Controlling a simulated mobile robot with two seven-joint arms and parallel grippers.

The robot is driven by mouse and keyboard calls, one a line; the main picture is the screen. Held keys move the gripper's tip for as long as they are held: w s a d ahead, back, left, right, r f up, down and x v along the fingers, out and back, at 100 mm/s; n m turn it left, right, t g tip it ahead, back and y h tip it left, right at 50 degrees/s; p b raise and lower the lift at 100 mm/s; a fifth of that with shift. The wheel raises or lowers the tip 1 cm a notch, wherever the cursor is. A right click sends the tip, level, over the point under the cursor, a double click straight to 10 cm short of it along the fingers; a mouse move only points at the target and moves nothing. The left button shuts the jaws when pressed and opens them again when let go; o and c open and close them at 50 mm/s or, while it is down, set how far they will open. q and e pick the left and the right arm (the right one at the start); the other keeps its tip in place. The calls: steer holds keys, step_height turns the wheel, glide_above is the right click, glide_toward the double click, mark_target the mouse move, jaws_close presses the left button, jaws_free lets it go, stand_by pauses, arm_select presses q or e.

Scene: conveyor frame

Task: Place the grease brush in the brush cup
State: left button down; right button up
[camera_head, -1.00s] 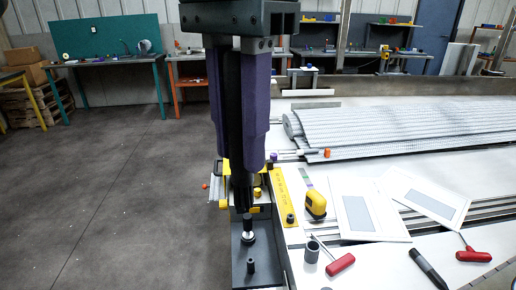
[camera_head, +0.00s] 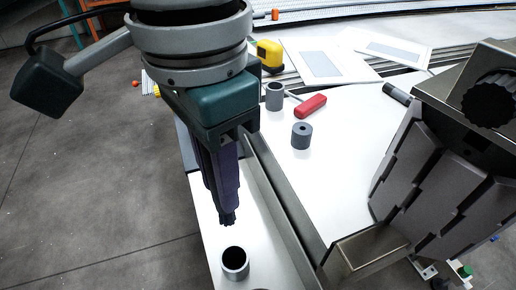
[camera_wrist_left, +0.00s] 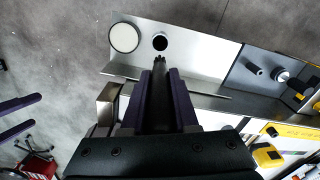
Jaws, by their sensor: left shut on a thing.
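My left gripper (camera_head: 226,205) points down with its purple fingers shut on the dark grease brush (camera_head: 228,220). The brush's black bristle end sticks out below the fingertips. The brush (camera_wrist_left: 159,95) also shows between the fingers in the left wrist view. The brush cup (camera_head: 235,264) is a grey, open-topped cylinder standing on the pale strip, just below the bristle end in the head view. In the left wrist view the cup (camera_wrist_left: 160,42) lies just beyond the bristle tip, which looks outside it. Two spaced purple fingers of my right gripper (camera_wrist_left: 18,116) show at the left edge there.
A pale disc (camera_wrist_left: 124,38) lies beside the cup. A metal wall (camera_head: 280,195) runs along the strip. Grey cylinders (camera_head: 302,136) (camera_head: 275,96), a red-handled tool (camera_head: 311,106) and a yellow tape measure (camera_head: 270,55) are on the white surface beyond it.

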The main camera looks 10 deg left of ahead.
arm_select(q)
step_height(320, 180, down, 17)
steer(key=b, duration=0.6)
steer(key=shift+r, duration=0.2)
steer(key=shift+f, duration=0.3)
steer(key=shift+f, duration=0.1)
steer(key=c, duration=0.7)
jaws_free()
